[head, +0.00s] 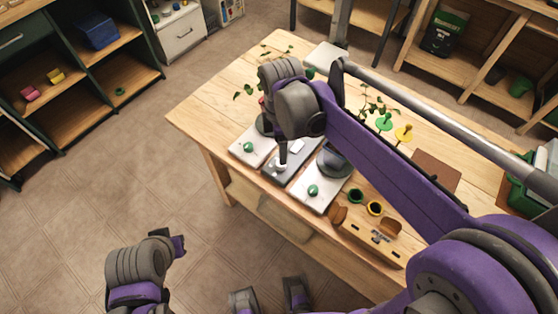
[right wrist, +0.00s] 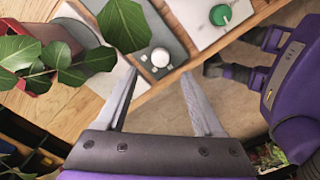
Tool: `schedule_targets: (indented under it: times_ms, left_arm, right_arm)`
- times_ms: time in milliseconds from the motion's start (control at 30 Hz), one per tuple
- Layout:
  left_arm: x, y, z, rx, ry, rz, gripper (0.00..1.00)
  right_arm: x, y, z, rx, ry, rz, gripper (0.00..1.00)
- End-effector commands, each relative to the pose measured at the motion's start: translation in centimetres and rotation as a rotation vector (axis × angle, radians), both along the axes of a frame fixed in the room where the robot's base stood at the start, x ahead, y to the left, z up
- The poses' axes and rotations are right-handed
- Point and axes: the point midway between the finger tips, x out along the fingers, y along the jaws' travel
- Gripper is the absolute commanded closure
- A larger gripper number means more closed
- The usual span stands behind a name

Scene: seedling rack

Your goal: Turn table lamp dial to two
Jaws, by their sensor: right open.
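Three flat plates lie along the table's near edge. The middle one is a grey plate (head: 275,167) with a white round dial, which shows clearly in the right wrist view (right wrist: 160,57). The plates on either side are white with green dials, one left (head: 248,147) and one right (head: 313,190). Which dial belongs to the lamp is not clear. A dark rounded body (head: 335,162) stands behind the right plate. My right gripper (right wrist: 159,73) is open above the grey plate, its fingers on either side of the white dial's near side; contact is not visible.
Leafy plants (right wrist: 62,55) stand close to my right gripper. A wooden box (head: 370,240), small rings and green and yellow picks (head: 403,133) are on the table's right part. Shelves (head: 75,70) stand at the back left. The floor left of the table is clear.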

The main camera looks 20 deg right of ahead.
Motion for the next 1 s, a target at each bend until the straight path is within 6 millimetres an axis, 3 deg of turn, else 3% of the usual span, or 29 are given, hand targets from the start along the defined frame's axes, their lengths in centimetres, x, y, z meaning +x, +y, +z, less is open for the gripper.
schedule_targets:
  times_ms: [100,333,500,767,1000]
  left_arm:
    - [-0.1,0.0,-0.4,0.0,0.001,0.0,1.0]
    - [-0.1,0.0,-0.8,0.0,0.003,0.0,1.0]
    - [-0.2,0.0,-0.8,0.0,0.003,0.0,1.0]
    - [-0.2,0.0,-0.8,0.0,0.003,0.0,1.0]
    - [-0.2,0.0,-0.8,0.0,0.003,0.0,1.0]
  right_arm:
    - [0.0,0.0,-2.6,0.0,0.0,-0.001,0.31]
    - [0.0,0.0,-6.0,0.0,0.0,-0.002,0.31]
    - [0.0,0.0,-7.1,0.0,-0.001,-0.002,0.31]
    - [0.0,0.0,-7.2,0.0,-0.001,-0.002,0.31]
    - [0.0,0.0,-7.2,0.0,-0.001,-0.002,0.7]
